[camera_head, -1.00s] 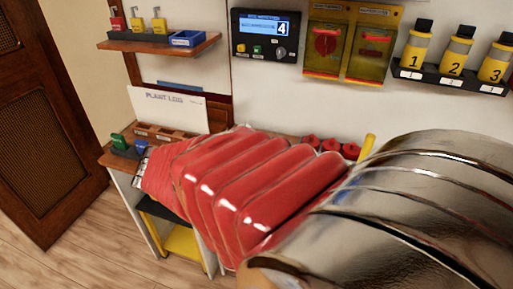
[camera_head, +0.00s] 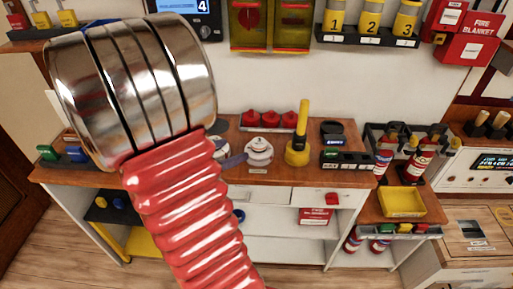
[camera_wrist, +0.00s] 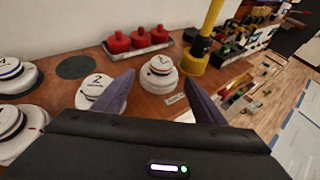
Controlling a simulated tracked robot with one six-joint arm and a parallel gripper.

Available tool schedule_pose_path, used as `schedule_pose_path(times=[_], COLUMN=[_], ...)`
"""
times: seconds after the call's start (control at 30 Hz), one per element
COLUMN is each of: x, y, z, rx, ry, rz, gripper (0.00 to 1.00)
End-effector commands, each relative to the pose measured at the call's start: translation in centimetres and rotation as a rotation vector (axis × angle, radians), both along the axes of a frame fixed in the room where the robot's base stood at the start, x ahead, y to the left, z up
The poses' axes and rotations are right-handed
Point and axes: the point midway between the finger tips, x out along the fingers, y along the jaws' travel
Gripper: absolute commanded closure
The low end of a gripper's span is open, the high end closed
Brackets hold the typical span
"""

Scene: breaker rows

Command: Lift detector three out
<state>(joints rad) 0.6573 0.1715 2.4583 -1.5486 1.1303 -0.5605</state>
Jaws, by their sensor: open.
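White round detectors stand on the brown wooden bench top in the wrist view. One detector (camera_wrist: 160,71) lies ahead, between the tips of my open gripper (camera_wrist: 157,77); its mark is too small to read surely. A second detector (camera_wrist: 95,88), with what looks like a 2, sits left of the left finger, which partly covers it. More detectors (camera_wrist: 14,74) stand at the left edge. I cannot tell for sure which is detector three. In the head view a white detector (camera_head: 259,149) shows beside a purple finger; my arm hides most of the gripper.
A tray of red caps (camera_head: 268,118) stands behind the detectors. A yellow upright-handled tool (camera_head: 299,147) stands just right of them. A dark round disc (camera_wrist: 76,67) lies flat on the bench. A yellow tray (camera_head: 402,203) and red bottles are farther right.

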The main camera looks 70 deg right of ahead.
Motion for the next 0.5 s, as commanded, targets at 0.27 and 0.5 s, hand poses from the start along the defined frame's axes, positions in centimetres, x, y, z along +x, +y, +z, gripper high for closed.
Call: schedule_pose_path(times=[0.27, 0.5], x=[-0.3, -1.4], y=[-0.5, -2.6], z=[-0.2, -1.3], rx=[0.001, 0.002], ry=[-0.001, -0.001], rz=[-0.002, -0.003], gripper=[0.35, 0.35])
